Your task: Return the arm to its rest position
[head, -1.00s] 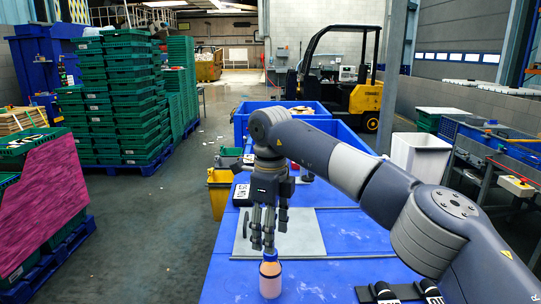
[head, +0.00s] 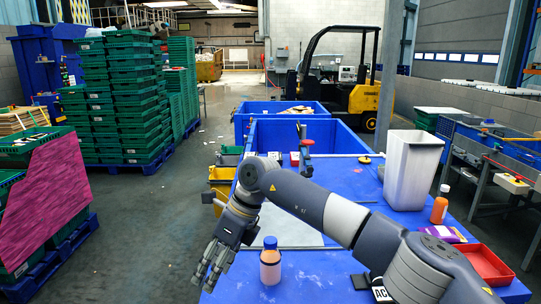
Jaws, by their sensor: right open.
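My right arm comes in from the lower right and bends at the elbow over the blue table (head: 330,262). My right gripper (head: 208,278) hangs at the table's left edge, fingers pointing down, open with nothing between them. It is to the left of a bottle (head: 270,271) with a blue cap and pale orange contents. The bottle stands upright on the table, apart from the fingers. My left gripper is not in view.
A grey-white board (head: 290,228) lies behind the bottle, partly hidden by my arm. A white bin (head: 411,172), orange bottle (head: 439,207) and red tray (head: 487,262) are on the right. Blue crates (head: 318,136) stand behind.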

